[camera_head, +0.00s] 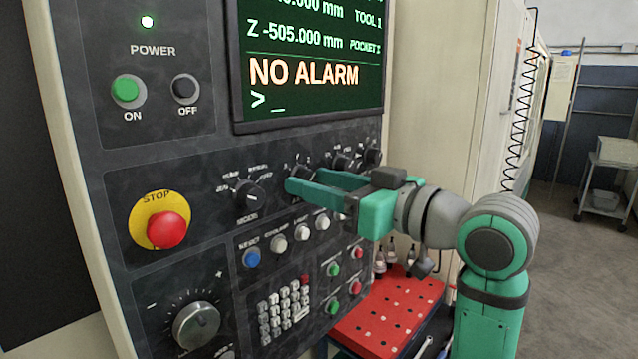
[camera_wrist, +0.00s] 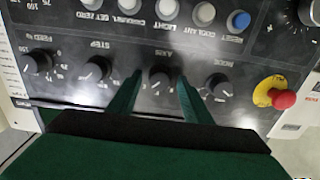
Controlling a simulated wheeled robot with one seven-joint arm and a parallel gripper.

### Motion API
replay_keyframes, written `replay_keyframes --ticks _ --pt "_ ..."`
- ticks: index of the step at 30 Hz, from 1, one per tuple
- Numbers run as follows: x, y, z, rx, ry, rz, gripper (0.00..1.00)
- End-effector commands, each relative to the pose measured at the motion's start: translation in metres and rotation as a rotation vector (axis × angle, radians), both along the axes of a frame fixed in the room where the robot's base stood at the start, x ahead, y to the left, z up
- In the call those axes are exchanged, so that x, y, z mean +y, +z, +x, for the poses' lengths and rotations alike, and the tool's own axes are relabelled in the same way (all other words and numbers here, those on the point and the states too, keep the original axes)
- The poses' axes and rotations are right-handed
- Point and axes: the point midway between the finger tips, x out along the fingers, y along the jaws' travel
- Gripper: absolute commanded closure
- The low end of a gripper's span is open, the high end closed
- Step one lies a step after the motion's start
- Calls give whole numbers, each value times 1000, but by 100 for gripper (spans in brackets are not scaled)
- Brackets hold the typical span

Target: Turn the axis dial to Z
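The axis dial (camera_wrist: 160,81) is a black knob under the label AXIS in the wrist view, which shows the panel upside down. My gripper (camera_wrist: 159,80) is open, with one green finger on each side of the dial and a gap visible on both sides. In the head view my gripper (camera_head: 304,180) reaches in from the right to the panel, and its fingers partly hide the axis dial (camera_head: 301,171). The dial's pointer direction and the letters around it are too small to read surely.
The mode dial (camera_head: 250,194) is left of the axis dial; the step dial (camera_wrist: 97,68) and feed dial (camera_wrist: 38,62) are on its other side. A row of buttons (camera_head: 301,231) is below. The red stop button (camera_head: 167,230) protrudes at left. A red tool rack (camera_head: 385,318) stands lower right.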

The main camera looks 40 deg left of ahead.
Motion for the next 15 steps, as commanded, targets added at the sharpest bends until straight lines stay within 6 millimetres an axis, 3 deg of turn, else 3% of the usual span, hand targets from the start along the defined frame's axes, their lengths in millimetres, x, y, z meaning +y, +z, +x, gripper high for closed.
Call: replay_keyframes --ticks 7,15 --pt "-13 0 0 0 -4 1 55" --pt "-60 0 -4 0 -2 1 55"
